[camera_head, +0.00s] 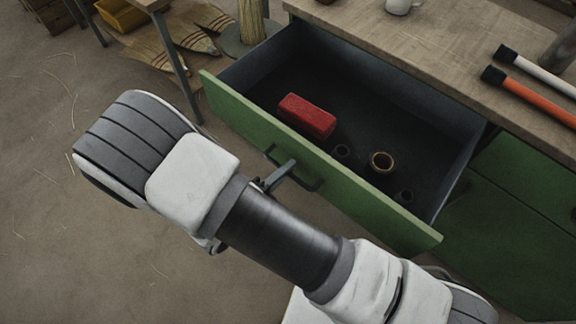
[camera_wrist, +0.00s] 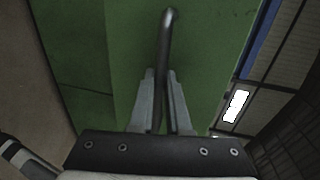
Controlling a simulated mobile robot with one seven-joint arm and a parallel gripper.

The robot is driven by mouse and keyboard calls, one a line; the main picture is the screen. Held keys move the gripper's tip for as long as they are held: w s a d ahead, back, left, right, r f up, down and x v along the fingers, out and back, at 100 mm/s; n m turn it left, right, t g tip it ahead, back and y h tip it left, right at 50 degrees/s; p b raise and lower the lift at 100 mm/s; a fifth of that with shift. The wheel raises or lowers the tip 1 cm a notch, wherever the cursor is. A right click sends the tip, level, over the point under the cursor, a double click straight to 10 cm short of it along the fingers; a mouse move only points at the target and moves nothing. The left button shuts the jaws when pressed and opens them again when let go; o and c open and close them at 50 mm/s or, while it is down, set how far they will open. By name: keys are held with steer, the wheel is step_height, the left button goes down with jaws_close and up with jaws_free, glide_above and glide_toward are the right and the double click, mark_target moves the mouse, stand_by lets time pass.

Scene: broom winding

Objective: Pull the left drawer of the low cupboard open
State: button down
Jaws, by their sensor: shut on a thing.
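The left drawer (camera_head: 343,168) of the low cupboard stands far out, its dark inside in view from above in the head view. Its green front also fills much of the wrist view (camera_wrist: 112,45). My gripper (camera_head: 283,172) is at the middle of the drawer front, its fingers on the dark bar handle (camera_head: 312,183). In the wrist view my gripper's two fingers (camera_wrist: 161,85) are closed on either side of the handle (camera_wrist: 166,38). My arm hides part of the floor below the drawer front.
In the drawer lie a red block (camera_head: 307,116), a brown ring (camera_head: 382,162) and small dark round pieces. The wooden worktop (camera_head: 420,50) holds a white mug (camera_head: 401,5) and black-ended rods (camera_head: 530,95). Brooms (camera_head: 185,35) and a yellow bin (camera_head: 124,14) are at the upper left. Floor at left is clear.

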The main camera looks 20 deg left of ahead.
steer(key=c, duration=1.2)
jaws_free()
steer(key=shift+o, duration=0.2)
steer(key=p+v, duration=0.1)
steer(key=v, duration=1.6)
steer(key=shift+s, duration=0.2)
